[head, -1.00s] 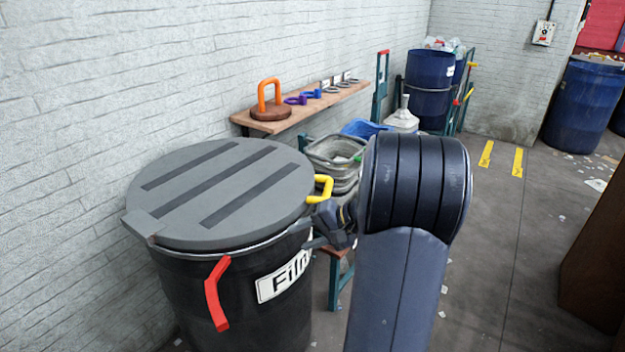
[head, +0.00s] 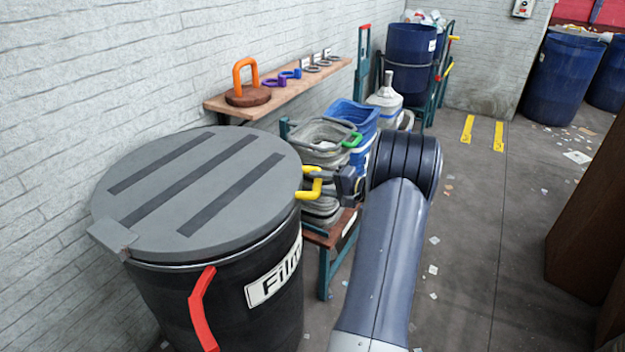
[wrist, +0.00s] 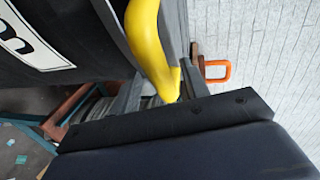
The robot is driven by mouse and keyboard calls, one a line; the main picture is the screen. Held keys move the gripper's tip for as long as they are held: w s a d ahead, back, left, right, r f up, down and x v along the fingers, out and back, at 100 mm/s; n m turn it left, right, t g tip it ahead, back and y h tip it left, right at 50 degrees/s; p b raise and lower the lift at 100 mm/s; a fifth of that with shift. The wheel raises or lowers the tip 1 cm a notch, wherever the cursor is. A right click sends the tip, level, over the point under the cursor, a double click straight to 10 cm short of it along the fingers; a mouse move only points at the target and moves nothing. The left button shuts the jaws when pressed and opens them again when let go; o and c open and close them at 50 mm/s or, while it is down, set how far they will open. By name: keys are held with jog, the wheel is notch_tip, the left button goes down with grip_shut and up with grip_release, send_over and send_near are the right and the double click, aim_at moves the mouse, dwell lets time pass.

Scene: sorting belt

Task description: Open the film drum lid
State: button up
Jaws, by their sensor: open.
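The film drum (head: 230,310) is a black barrel with a white "Film" label (head: 272,284) at the lower left of the head view. Its round grey lid (head: 150,215) with dark strips lies flat and closed on the rim. A yellow handle (head: 311,186) sticks out from the lid's right edge. My gripper (head: 330,182) is open right at this handle, partly hidden by my arm in the head view. In the wrist view the yellow handle (wrist: 155,45) is very close and reaches down to the jaws; whether they touch it cannot be told.
A red handle (head: 201,309) is on the drum's side. A wall shelf (head: 285,86) holds a round wooden piece with an orange handle (head: 246,77) and several rings. Stacked grey bins (head: 312,135) stand behind the drum, with a jug (head: 388,95) beyond.

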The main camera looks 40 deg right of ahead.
jog(key=shift+x, duration=1.5)
grip_shut()
